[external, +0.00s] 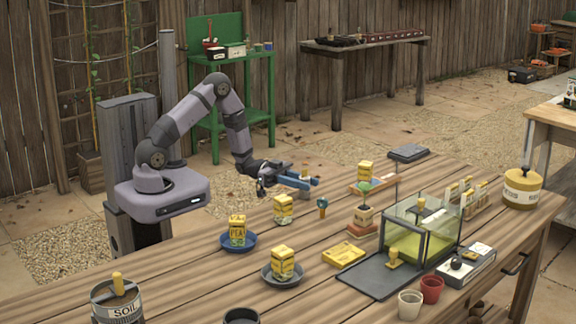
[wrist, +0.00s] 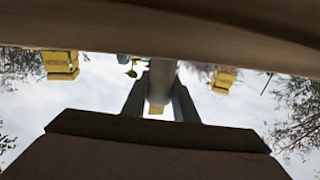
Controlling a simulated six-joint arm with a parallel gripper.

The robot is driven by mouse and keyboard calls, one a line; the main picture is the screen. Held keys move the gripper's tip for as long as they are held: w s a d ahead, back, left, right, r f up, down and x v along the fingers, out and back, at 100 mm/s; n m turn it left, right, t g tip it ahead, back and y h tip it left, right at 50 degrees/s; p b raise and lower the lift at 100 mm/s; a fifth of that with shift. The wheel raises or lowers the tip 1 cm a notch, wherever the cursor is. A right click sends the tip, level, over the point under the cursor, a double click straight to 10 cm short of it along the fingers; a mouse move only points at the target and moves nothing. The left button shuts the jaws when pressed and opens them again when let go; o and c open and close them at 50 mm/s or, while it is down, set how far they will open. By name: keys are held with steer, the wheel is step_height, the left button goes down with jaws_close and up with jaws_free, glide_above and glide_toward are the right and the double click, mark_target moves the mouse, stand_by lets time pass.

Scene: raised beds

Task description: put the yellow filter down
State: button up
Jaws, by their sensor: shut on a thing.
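My gripper (external: 302,181) is at the end of the stretched arm, above the back half of the wooden table. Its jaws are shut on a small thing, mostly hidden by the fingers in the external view. In the wrist view a pale yellow end, which I take for the yellow filter (wrist: 157,107), shows between the two dark fingers (wrist: 158,92). Its full shape and its height above the table are hard to tell.

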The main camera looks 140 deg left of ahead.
steer(key=o, duration=1.1)
steer(key=shift+f, duration=0.1)
steer(key=shift+o, duration=0.2)
steer(key=s+d+b, duration=0.1)
steer(key=s, duration=0.6)
steer(key=shift+d, duration=0.4)
steer(key=shift+c, duration=0.6)
